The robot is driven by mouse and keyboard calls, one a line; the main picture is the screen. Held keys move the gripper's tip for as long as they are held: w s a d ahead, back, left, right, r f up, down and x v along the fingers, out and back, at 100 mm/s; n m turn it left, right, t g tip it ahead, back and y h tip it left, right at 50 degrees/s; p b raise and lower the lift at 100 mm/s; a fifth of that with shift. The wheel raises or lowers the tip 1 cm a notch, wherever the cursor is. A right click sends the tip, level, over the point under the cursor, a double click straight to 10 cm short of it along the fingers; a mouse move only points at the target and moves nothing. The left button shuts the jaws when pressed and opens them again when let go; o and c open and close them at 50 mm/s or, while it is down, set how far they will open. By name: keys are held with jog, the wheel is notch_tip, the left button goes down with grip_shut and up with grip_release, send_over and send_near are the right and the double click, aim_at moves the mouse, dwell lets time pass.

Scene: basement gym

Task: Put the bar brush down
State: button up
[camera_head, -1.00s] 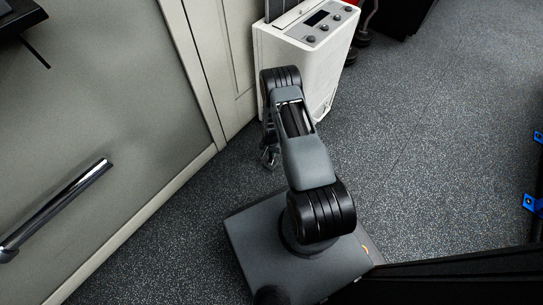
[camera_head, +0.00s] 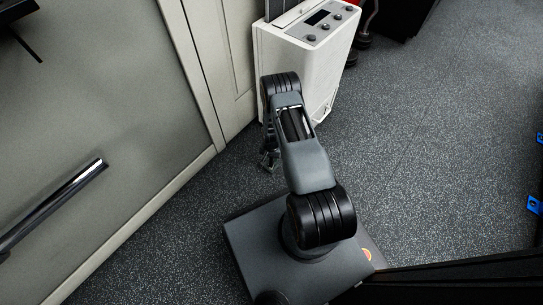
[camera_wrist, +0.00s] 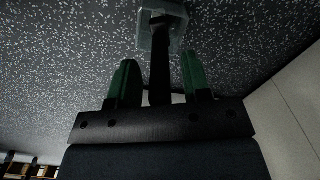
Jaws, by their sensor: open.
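In the wrist view my gripper (camera_wrist: 160,85) has two green-padded fingers spread apart. A dark bar with a pale grey block-like end (camera_wrist: 164,22), which looks like the bar brush, lies between and beyond them. Its dark shaft (camera_wrist: 160,70) shows gaps to both fingers. Speckled floor fills the background behind it. I cannot tell whether the brush touches the floor. In the head view my gripper (camera_head: 268,157) hangs low beyond my base, partly hidden by my arm, and the brush cannot be made out clearly there.
A white unit with knobs and a display (camera_head: 300,70) stands just beyond my arm. A grey door with a chrome handle (camera_head: 55,205) is at the left. Open speckled floor (camera_head: 430,150) lies to the right, with blue brackets (camera_head: 536,205) at the right edge.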

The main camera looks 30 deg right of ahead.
notch_tip(320, 180, up, 12)
jog(key=p, duration=0.5)
jog(key=a+r+n+t, duration=0.1)
jog(key=a+r+n, duration=0.25)
jog(key=r, duration=1.95)
jog(key=s+a+r+n, duration=0.2)
jog(key=s+r, duration=0.6)
jog(key=r, duration=0.1)
jog(key=s+a+r+n+t, duration=0.1)
jog(key=s+a+r+n, duration=0.2)
jog(key=s+r, duration=0.4)
notch_tip(320, 180, up, 2)
jog(key=shift+s+a+t, duration=0.3)
jog(key=shift+s+a, duration=0.05)
jog(key=shift+s, duration=0.05)
